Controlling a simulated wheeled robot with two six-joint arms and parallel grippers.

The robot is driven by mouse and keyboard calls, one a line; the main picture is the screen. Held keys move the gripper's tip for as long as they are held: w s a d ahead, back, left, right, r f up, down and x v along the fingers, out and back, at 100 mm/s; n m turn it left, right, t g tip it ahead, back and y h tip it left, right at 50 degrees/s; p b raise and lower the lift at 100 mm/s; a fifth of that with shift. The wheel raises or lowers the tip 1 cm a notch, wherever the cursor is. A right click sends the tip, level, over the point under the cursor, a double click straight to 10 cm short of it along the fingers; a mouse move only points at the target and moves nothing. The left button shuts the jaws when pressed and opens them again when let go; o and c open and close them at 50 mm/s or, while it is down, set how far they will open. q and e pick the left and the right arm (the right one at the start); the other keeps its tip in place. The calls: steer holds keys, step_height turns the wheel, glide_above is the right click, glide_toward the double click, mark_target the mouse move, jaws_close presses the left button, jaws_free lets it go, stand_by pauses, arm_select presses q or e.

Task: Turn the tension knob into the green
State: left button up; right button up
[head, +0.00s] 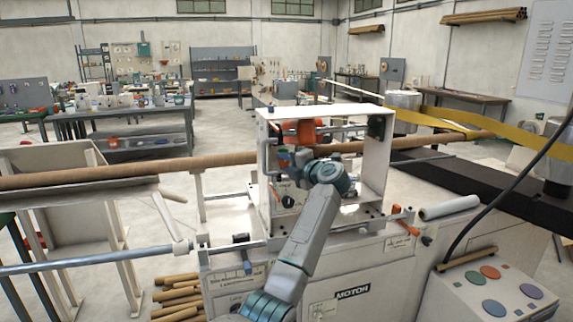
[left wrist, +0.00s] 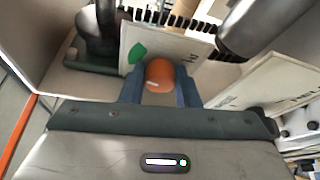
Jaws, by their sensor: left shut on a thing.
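The tension knob (left wrist: 160,74) is a round orange knob in the left wrist view. It sits in front of a white plate (left wrist: 178,48) with a green patch (left wrist: 137,53) to the upper left of the knob. A short pale mark shows on the knob's lower left side. My left gripper (left wrist: 159,88) is shut on the knob, with one blue finger on each side. In the head view, my left gripper (head: 284,160) reaches inside the white frame of the winder (head: 322,112), and the knob is hard to make out there. My right gripper is not in view.
A long brown tube (head: 110,174) runs across the winder. An orange part (head: 300,130) sits in the frame's upper left. A control box with coloured buttons (head: 487,292) stands at the lower right. Yellow belts (head: 450,122) pass behind. Cardboard tubes (head: 180,296) lie below.

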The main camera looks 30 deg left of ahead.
arm_select(q)
steer(key=shift+n, duration=0.3)
steer(key=shift+h, duration=0.3)
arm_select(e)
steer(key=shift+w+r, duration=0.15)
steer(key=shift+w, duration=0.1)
arm_select(q)
steer(key=o, duration=1)
steer(key=shift+c, duration=0.2)
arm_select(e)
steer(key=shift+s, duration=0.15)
arm_select(q)
steer(key=shift+d, duration=0.1)
steer(key=shift+s+d, duration=0.15)
steer(key=shift+d, duration=0.2)
steer(key=b+v, duration=0.2)
steer(key=v, duration=0.8)
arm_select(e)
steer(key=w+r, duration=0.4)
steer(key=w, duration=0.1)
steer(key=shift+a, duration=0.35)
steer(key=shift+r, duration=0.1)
